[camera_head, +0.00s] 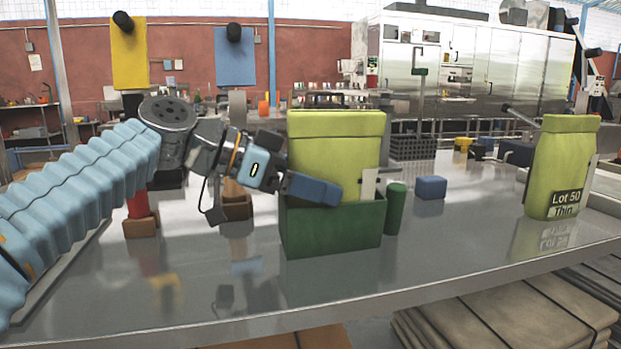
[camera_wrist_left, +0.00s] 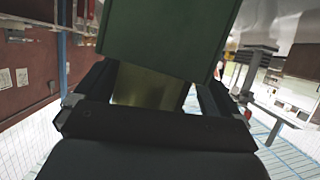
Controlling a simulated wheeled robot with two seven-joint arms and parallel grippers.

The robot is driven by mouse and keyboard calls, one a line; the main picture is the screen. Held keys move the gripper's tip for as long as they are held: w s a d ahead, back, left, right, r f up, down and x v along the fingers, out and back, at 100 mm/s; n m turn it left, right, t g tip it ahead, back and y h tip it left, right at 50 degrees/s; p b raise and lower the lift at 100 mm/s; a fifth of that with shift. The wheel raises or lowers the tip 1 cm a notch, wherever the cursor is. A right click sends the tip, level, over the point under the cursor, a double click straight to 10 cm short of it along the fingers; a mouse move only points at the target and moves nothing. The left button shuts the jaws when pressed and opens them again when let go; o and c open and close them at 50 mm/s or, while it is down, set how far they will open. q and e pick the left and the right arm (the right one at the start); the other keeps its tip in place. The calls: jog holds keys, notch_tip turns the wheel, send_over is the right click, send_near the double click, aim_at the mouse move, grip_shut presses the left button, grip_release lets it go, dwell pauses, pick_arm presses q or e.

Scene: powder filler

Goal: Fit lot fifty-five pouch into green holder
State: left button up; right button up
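A yellow-green pouch (camera_head: 335,150) stands upright in the dark green open-topped holder (camera_head: 335,232) on the table. Its lower part is hidden inside the holder, and no lot label on it can be read. My left gripper (camera_head: 312,185) is at the pouch, just above the holder's front left rim, with one finger across the pouch's front. In the left wrist view, the fingers (camera_wrist_left: 152,88) are spread on either side of the olive pouch surface (camera_wrist_left: 148,88), with a light gap beside the right finger. The green holder (camera_wrist_left: 165,35) fills the top there. My right gripper is not in view.
A second yellow-green pouch (camera_head: 562,160), labelled "Lot 50 Thin", stands at the right of the table. A green cylinder (camera_head: 395,208) stands close to the holder's right side, with a blue block (camera_head: 431,187) beyond. The table front (camera_head: 440,270) is clear.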

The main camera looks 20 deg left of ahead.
pick_arm(q)
jog(key=p+v, duration=0.1)
jog(key=v, duration=1.1)
jog(key=shift+w+r+p, duration=0.15)
jog(key=shift+r+p, duration=0.15)
jog(key=shift+r, duration=0.05)
jog(key=shift+a, duration=0.1)
